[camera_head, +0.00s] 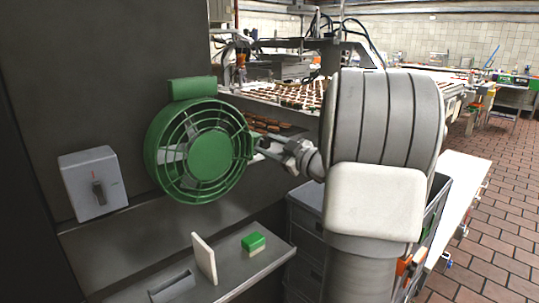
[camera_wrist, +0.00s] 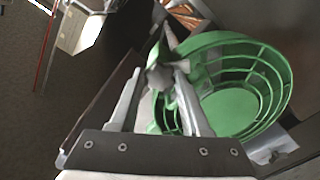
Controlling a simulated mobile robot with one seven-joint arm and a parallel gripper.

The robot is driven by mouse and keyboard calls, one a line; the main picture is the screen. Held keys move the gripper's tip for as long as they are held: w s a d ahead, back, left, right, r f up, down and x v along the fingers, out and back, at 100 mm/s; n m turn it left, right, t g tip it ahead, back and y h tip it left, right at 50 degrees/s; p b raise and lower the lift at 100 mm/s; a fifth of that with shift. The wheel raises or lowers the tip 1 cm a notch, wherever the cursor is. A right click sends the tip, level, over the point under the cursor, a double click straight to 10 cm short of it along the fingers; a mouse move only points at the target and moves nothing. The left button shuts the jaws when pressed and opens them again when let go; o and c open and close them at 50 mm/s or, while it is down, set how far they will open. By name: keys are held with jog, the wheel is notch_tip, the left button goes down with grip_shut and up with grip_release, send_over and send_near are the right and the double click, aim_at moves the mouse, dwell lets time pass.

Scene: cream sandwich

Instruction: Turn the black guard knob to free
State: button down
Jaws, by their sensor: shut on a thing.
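The green round fan guard (camera_head: 208,155) is fixed to the dark wall panel, with a green block on top. It also shows in the wrist view (camera_wrist: 232,108), to the right of the fingers. My gripper (camera_head: 259,146) is at the guard's right rim. In the wrist view my gripper (camera_wrist: 163,74) is shut on a dark grey winged knob (camera_wrist: 158,78), which I take for the guard knob. The fingers hide part of it, and its turned position is hard to tell. In the head view the knob is hidden or too small to make out.
A grey switch box (camera_head: 95,184) with a dark rotary handle sits left of the guard. Below is a metal shelf (camera_head: 262,268) with an upright cream board (camera_head: 204,258) and a green-topped block (camera_head: 253,241). A conveyor with rows of brown pieces (camera_head: 290,95) runs behind.

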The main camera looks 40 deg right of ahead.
jog(key=n+b, duration=0.1)
jog(key=n, duration=0.1)
jog(key=n+b, duration=0.1)
jog(key=b, duration=0.1)
jog(key=n+b, duration=0.1)
jog(key=n, duration=0.1)
jog(key=shift+f+n+b, duration=0.25)
jog(key=shift+n+b, duration=0.05)
jog(key=shift+b, duration=0.1)
jog(key=shift+r+n+b, duration=0.1)
jog(key=shift+n+b, duration=1.1)
jog(key=shift+n, duration=0.2)
jog(key=c, duration=0.7)
grip_release()
jog(key=shift+r, duration=0.1)
jog(key=shift+o, duration=0.2)
jog(key=s+d+p, duration=0.1)
jog(key=s+p, duration=0.2)
jog(key=s, duration=1.4)
jog(key=shift+s+d, duration=0.15)
jog(key=shift+s, duration=0.1)
